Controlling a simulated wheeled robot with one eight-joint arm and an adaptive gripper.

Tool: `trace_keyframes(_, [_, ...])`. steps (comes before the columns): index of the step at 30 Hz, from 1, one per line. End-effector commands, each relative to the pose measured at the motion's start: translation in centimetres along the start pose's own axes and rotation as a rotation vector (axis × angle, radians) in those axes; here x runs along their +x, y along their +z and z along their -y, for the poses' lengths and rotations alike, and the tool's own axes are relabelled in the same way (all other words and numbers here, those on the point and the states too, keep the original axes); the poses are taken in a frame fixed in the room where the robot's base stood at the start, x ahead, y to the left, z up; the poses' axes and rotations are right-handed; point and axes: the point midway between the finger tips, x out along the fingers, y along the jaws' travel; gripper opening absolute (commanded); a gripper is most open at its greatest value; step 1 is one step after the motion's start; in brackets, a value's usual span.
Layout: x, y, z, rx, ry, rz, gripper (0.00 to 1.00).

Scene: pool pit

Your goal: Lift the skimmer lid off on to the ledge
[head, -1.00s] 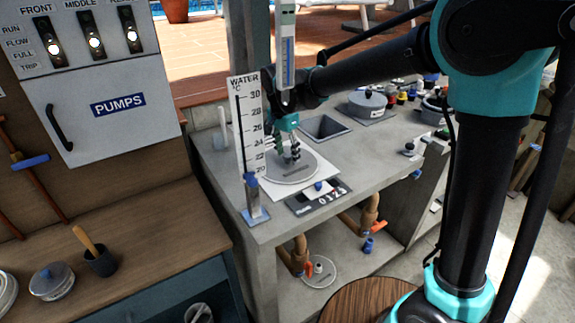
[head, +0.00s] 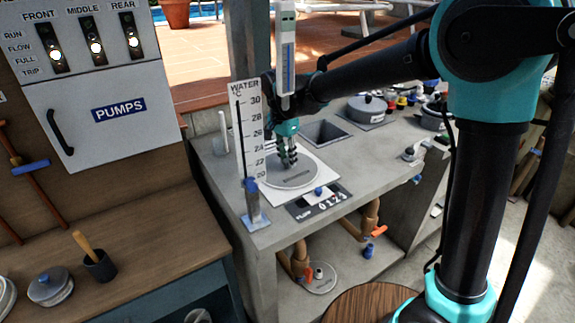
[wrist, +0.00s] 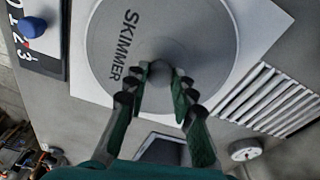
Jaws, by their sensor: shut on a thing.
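The skimmer lid (head: 293,178) is a round grey disc marked SKIMMER, lying flat on a white square plate (head: 327,183) on the grey concrete ledge. In the wrist view the lid (wrist: 105,55) fills the upper middle, with a round knob (wrist: 158,72) at its centre. My gripper (head: 287,163) points down at the lid from above. In the wrist view its green and black fingers (wrist: 157,88) are closed around the knob. I see no clear gap between the lid and the plate.
A WATER thermometer board (head: 249,130) stands close left of the lid. A square opening (head: 325,132) lies behind it, and a grey lidded pot (head: 367,107) is farther right. A slotted grate (wrist: 270,100) shows beside the plate.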

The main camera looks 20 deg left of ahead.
Motion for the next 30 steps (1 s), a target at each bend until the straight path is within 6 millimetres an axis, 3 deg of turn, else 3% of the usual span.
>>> trace_keyframes(5, [-0.6,-0.1,0.0,0.0,0.0,0.0,0.0])
trace_keyframes(11, [-3.3,-0.4,-0.1,0.0,0.0,0.0,0.0])
trace_keyframes(21, [-12.8,-1.6,0.0,0.0,0.0,0.0,0.0])
trace_keyframes(30, [-18.4,-2.2,0.0,0.0,0.0,0.0,0.0])
